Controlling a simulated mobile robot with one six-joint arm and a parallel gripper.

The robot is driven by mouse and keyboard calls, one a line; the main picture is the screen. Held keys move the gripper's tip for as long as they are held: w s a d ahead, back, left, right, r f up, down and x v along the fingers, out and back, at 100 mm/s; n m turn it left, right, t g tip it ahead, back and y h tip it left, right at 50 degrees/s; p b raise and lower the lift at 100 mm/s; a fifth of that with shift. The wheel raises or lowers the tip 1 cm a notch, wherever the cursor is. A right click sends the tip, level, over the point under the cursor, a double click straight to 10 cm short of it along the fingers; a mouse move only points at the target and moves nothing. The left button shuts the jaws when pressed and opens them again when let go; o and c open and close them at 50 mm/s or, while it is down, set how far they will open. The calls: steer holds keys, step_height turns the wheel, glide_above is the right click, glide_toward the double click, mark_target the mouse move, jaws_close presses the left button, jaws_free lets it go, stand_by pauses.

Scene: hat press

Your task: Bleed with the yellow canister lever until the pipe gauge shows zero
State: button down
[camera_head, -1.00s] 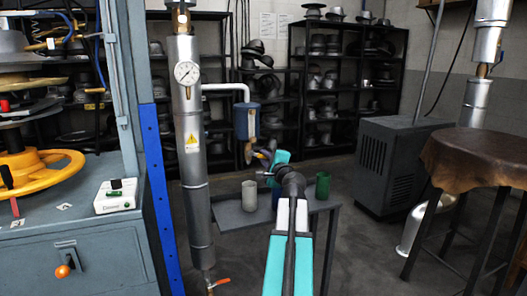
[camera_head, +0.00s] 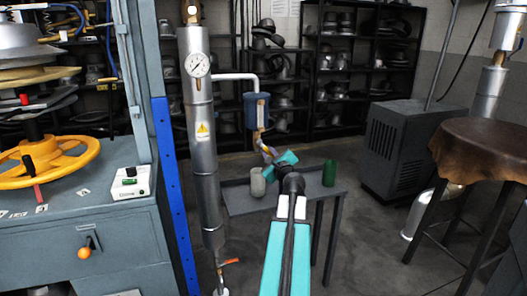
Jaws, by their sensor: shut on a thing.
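The blue canister (camera_head: 256,112) hangs from a pale pipe that joins the tall metal pipe (camera_head: 202,135). The round white pipe gauge (camera_head: 197,64) is near the top of the tall pipe; its reading is too small to tell for sure. A yellowish lever (camera_head: 263,146) hangs below the canister. My gripper (camera_head: 268,154) is at the lever's lower end, shut on it. The fingers are small and partly hidden by my teal wrist.
A grey side table (camera_head: 240,203) under the canister holds a pale cup (camera_head: 257,182) and a green cup (camera_head: 329,173). An orange-handled valve (camera_head: 229,261) is at the tall pipe's foot. The press (camera_head: 70,235) stands left, a leather-topped stool (camera_head: 485,145) right.

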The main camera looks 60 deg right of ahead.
steer(key=shift+f, duration=0.1)
stand_by(0.3)
steer(key=c, duration=1.7)
jaws_free()
steer(key=shift+a, duration=0.15)
